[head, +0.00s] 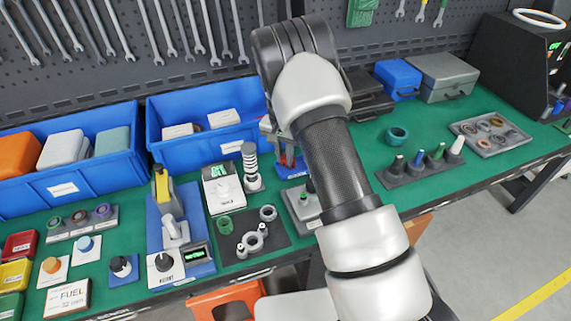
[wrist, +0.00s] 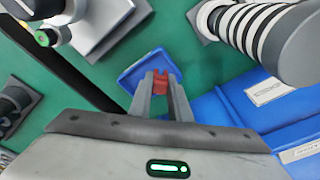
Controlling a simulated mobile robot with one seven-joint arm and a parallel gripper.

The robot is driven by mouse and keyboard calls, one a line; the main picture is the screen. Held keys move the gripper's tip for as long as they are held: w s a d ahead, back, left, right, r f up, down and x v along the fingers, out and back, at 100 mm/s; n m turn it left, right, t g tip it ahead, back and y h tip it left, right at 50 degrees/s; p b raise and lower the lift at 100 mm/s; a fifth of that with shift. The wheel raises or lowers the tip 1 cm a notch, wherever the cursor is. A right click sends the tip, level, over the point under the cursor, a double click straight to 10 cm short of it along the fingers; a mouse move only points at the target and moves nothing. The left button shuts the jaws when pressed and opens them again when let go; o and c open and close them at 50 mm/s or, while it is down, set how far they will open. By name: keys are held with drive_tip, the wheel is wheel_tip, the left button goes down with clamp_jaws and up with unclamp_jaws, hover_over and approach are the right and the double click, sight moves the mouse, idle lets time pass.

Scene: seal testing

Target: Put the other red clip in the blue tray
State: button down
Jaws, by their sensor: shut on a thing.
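My gripper (wrist: 160,75) is shut on a small red clip (wrist: 160,85) in the wrist view. The clip sits between the two fingertips and is partly covered by them. Behind the fingertips lies the small blue tray (wrist: 141,62), tilted in the picture, and the clip appears over it. The height of the clip above the tray is hard to judge. In the head view the blue tray (head: 292,173) shows on the green bench just left of my arm, with something red at it. My arm hides part of that area.
A black-and-white ringed cylinder (wrist: 262,32) stands close right of the tray in the wrist view. Large blue bins (head: 200,150) stand behind in the head view. A grey device (head: 303,207) sits in front of the tray. Green bench shows between them.

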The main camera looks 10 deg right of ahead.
sight(285, 160)
drive_tip(key=shift+f, duration=1.85)
drive_tip(key=c, duration=1.9)
unclamp_jaws()
drive_tip(key=shift+r, duration=0.1)
drive_tip(key=s+r+n, duration=0.1)
drive_tip(key=s+r, duration=0.2)
drive_tip(key=r, duration=0.9)
drive_tip(key=s+r, duration=0.3)
drive_tip(key=r, duration=0.8)
drive_tip(key=s+d+r+n+t+y, duration=0.2)
drive_tip(key=s+r+n+t, duration=0.1)
drive_tip(key=s+r, duration=1.2)
drive_tip(key=s+n, duration=0.1)
drive_tip(key=s, duration=0.3)
drive_tip(key=s+f+n+t, duration=0.1)
drive_tip(key=s, duration=0.4)
drive_tip(key=s+d+h, duration=0.1)
drive_tip(key=s, duration=0.4)
drive_tip(key=shift+s+f+n, duration=0.25)
drive_tip(key=shift+f+n, duration=0.15)
